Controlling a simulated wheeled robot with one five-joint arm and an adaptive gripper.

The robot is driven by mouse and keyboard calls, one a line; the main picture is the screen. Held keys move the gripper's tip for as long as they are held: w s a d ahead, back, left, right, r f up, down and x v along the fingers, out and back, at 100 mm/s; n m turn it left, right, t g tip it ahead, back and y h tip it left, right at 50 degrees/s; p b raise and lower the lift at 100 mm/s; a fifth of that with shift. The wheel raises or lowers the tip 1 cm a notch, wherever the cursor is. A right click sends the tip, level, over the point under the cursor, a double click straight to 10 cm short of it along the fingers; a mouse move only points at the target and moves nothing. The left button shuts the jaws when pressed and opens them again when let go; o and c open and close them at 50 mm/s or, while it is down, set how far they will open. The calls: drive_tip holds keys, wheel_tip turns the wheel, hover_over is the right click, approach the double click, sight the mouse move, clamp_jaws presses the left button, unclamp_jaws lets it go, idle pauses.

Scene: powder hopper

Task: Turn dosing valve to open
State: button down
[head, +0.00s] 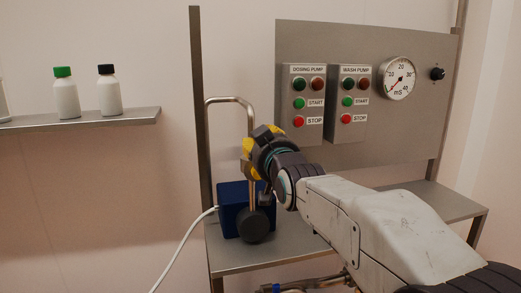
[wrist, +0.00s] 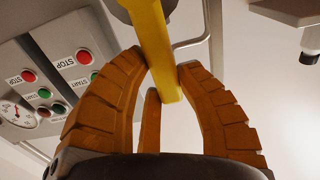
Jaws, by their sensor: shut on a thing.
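The dosing valve's yellow lever handle (wrist: 153,42) runs from the top edge of the wrist view down between my fingers. My gripper (wrist: 165,68) is shut on the handle, with its orange-brown ribbed fingers on either side of it. In the head view my gripper (head: 258,150) is at the bent steel pipe (head: 231,99), in front of the stand. Yellow shows there too, but my gripper and wrist hide most of the valve. I cannot tell the valve's exact angle.
A blue box (head: 231,208) and a dark round part (head: 256,225) are below my gripper, by the steel shelf (head: 240,258). A panel (head: 365,40) with pump buttons and a gauge (head: 398,79) stands behind. Bottles stand on a wall shelf (head: 120,118) at left.

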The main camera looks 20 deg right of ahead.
drive_tip(key=shift+d+m, duration=0.2)
drive_tip(key=shift+m, duration=0.3)
drive_tip(key=shift+d+b, duration=0.15)
drive_tip(key=shift+b, duration=0.15)
idle(1.1)
drive_tip(key=c, duration=1.3)
unclamp_jaws()
drive_tip(key=shift+o, duration=0.7)
drive_tip(key=shift+d, duration=0.2)
drive_tip(key=o, duration=0.3)
drive_tip(key=shift+w+d, duration=0.1)
drive_tip(key=s, duration=1.2)
drive_tip(key=shift+f, duration=0.1)
